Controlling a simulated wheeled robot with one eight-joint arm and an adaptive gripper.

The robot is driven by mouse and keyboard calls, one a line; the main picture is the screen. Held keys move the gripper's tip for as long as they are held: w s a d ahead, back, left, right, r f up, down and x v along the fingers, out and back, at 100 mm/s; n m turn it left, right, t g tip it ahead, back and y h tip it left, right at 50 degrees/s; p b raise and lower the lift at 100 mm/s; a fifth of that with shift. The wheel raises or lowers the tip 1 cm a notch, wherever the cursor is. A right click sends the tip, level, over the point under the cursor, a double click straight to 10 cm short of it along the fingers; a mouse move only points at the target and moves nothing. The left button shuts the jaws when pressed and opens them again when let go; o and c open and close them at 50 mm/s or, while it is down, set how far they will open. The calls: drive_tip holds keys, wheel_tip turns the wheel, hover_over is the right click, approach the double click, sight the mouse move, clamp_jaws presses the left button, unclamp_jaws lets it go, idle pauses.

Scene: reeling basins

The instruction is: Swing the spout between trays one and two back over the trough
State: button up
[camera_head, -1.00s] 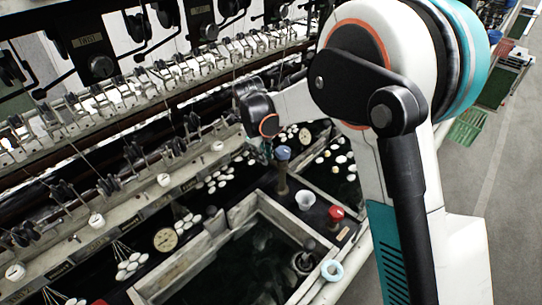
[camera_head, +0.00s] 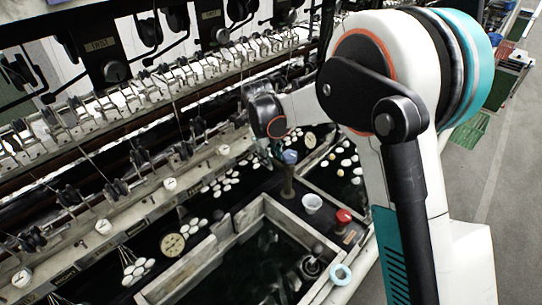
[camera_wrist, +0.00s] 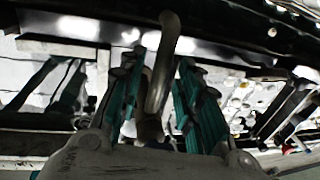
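In the wrist view, a curved metal spout (camera_wrist: 161,62) rises between the two teal-padded fingers of my gripper (camera_wrist: 160,95). The fingers stand apart on either side of it, with a narrow gap visible on each side. Its lower end is partly hidden by the gripper body. In the head view, my gripper (camera_head: 276,152) is small and mostly hidden, beside a blue-topped brown post (camera_head: 288,182) between two basins. The spout cannot be made out clearly there. A large stone-rimmed basin (camera_head: 207,248) with dark water lies in front; another basin (camera_head: 322,192) lies beyond the post.
A white cup (camera_head: 312,203), a red knob (camera_head: 344,217) and a pale blue ring (camera_head: 341,274) are near the basin's right side. White cocoons lie in groups on the dark strip. A reeling frame (camera_head: 130,100) runs along the left. Open floor (camera_head: 500,200) lies right.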

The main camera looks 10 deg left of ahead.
wheel_tip(320, 180, up, 12)
drive_tip(key=s+a, duration=0.1)
drive_tip(key=s, duration=0.1)
drive_tip(key=shift+a+f, duration=0.15)
drive_tip(key=shift+a, duration=0.05)
idle(0.4)
drive_tip(key=shift+w, duration=0.1)
